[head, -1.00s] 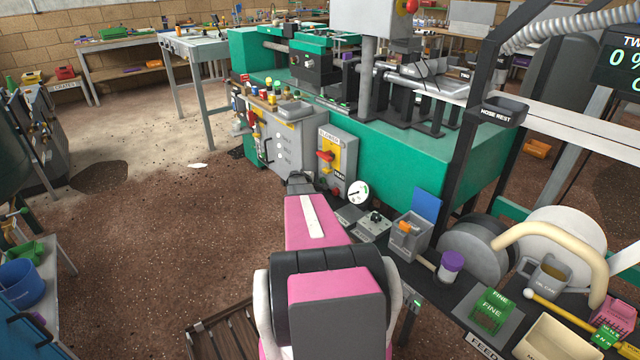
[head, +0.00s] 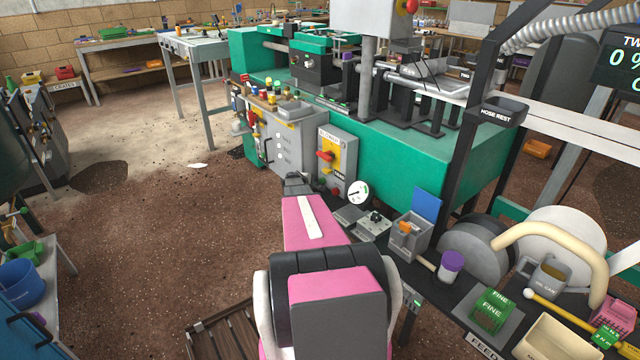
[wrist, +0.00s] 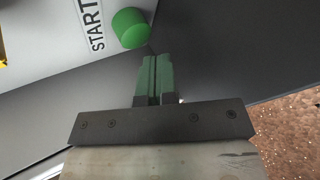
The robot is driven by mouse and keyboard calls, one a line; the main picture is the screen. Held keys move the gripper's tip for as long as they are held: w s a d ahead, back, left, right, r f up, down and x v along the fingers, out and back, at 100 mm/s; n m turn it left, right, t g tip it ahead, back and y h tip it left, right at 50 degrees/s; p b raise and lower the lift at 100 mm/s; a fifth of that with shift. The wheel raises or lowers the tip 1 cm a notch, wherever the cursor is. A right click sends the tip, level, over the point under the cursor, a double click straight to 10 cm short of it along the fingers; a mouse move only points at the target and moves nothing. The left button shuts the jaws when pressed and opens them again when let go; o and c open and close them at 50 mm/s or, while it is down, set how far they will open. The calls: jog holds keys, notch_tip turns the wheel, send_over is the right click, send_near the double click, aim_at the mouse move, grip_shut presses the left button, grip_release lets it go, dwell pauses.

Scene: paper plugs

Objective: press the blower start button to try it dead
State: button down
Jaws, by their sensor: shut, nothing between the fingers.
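The green start button (wrist: 130,28) stands out from a grey panel in the wrist view, beside a white START label (wrist: 92,22). My gripper (wrist: 154,60) is shut and empty, its two green fingers side by side. The fingertips are just below and right of the button in that picture; I cannot tell whether they touch it. In the head view, my gripper (head: 298,180) is beside the lower left of the grey blower box (head: 347,148), which has a red handle on a yellow plate (head: 327,156). I cannot make out the green button there.
A grey cabinet with knobs (head: 287,148) stands left of the blower box. A round gauge (head: 359,192) and small control boxes are to the right of my gripper. The green machine bed (head: 420,160) is behind. The floor at left is open.

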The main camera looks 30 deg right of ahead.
jog(key=shift+a, duration=0.1)
jog(key=shift+s+a, duration=0.2)
jog(key=shift+a, duration=2.2)
jog(key=shift+a, duration=0.1)
jog(key=s+a+r+m+g+y, duration=0.1)
jog(key=s+a+r+m+y, duration=0.1)
jog(key=s+a, duration=0.6)
jog(key=s+a+r+m+g+y, duration=0.1)
jog(key=s+a+r+m+y, duration=0.2)
jog(key=a, duration=1.7)
jog(key=s+a+r+m+g+y, duration=0.2)
jog(key=s+a+r+y, duration=0.3)
jog(key=s+a, duration=0.9)
jog(key=shift+r+m, duration=0.3)
jog(key=shift+r, duration=0.55)
jog(key=shift+s+d, duration=0.1)
